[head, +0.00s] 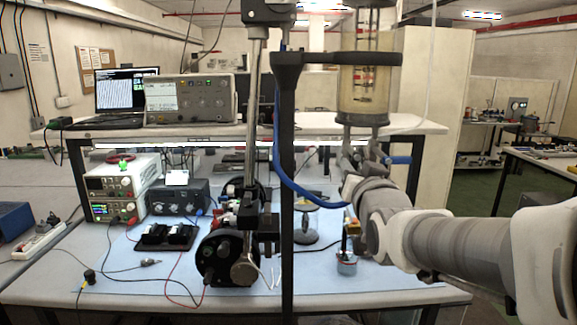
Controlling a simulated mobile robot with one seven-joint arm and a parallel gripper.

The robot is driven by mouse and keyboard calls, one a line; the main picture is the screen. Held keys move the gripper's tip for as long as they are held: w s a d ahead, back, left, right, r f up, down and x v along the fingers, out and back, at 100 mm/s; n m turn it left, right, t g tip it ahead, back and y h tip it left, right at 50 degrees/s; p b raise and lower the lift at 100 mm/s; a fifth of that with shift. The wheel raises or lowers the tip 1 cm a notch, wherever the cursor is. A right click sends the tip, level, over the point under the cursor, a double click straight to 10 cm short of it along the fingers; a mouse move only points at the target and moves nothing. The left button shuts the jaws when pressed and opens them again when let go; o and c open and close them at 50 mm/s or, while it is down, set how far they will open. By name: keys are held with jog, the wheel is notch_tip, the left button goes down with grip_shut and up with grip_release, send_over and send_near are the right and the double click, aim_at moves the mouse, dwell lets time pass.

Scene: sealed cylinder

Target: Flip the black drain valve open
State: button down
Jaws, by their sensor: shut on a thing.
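The sealed clear cylinder (363,85) hangs upright at the upper right of centre in the head view, with a dark cap at its bottom. My gripper (362,157) is just below it, among the fittings under the cap, reached by my arm from the right. It looks shut on a small part there, which appears to be the black drain valve. The fingers mostly hide that valve, so its handle angle cannot be told. A blue lever (399,160) sticks out to the right, close beside the gripper.
A black upright post with a top arm (287,150) and a metal rod stand (250,130) rise left of the gripper. A blue hose (290,185) loops towards my wrist.

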jog(key=b, duration=0.1)
jog(key=n+b, duration=0.1)
jog(key=shift+d+f+b, duration=0.15)
jog(key=shift+f+b, duration=0.15)
jog(key=shift+b, duration=0.05)
jog(key=shift+d+r+n+b, duration=0.15)
jog(key=shift+r+n+b, duration=0.1)
jog(key=shift+n+b, duration=0.6)
jog(key=c, duration=0.8)
grip_release()
jog(key=s, duration=1.7)
jog(key=shift+s+b, duration=0.2)
jog(key=shift+b, duration=0.2)
